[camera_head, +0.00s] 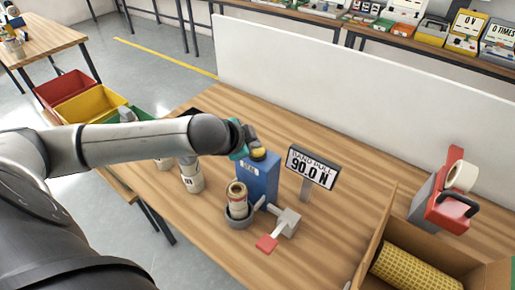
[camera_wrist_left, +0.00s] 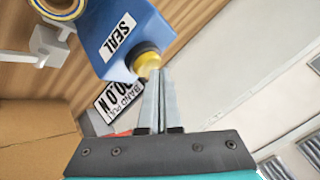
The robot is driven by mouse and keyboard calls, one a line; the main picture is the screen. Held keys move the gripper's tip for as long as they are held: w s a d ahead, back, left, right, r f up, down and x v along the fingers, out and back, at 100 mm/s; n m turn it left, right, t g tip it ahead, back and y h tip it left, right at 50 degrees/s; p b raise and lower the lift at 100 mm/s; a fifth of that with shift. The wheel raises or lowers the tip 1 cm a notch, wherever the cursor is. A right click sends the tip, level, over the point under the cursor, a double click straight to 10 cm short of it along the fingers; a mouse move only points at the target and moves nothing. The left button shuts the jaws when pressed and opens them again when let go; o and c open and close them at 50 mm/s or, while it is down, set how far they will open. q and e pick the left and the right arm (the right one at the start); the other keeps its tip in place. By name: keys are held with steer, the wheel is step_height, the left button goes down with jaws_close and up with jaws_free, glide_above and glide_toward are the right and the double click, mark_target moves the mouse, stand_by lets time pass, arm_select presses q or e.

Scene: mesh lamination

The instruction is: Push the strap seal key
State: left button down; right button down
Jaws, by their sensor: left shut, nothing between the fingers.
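The strap seal key is a round yellow button with a dark collar (camera_head: 258,154) on the top of a blue box marked SEAL (camera_head: 259,183). In the left wrist view the yellow key (camera_wrist_left: 147,62) sticks out of the blue box (camera_wrist_left: 112,32). My left gripper (camera_head: 250,138) is shut and empty, with its arm reaching in from the left. In the left wrist view its closed fingertips (camera_wrist_left: 160,76) are right at the key's edge. I cannot tell whether they touch it or whether the key is pressed in. My right gripper is not in view.
A can-like roll (camera_head: 237,192) stands in a grey cup beside the blue box. A grey fixture with a red pad (camera_head: 268,243) is in front, and a sign reading 90.0 N (camera_head: 313,167) stands right. A cardboard box (camera_head: 376,245) and red tape dispenser (camera_head: 446,207) are further right.

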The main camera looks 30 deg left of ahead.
arm_select(q)
steer(key=shift+f, duration=0.5)
stand_by(0.5)
steer(key=shift+r+p, duration=0.95)
steer(key=shift+p, duration=0.15)
step_height(320, 180, up, 5)
steer(key=p, duration=0.6)
steer(key=shift+r, duration=0.15)
stand_by(0.4)
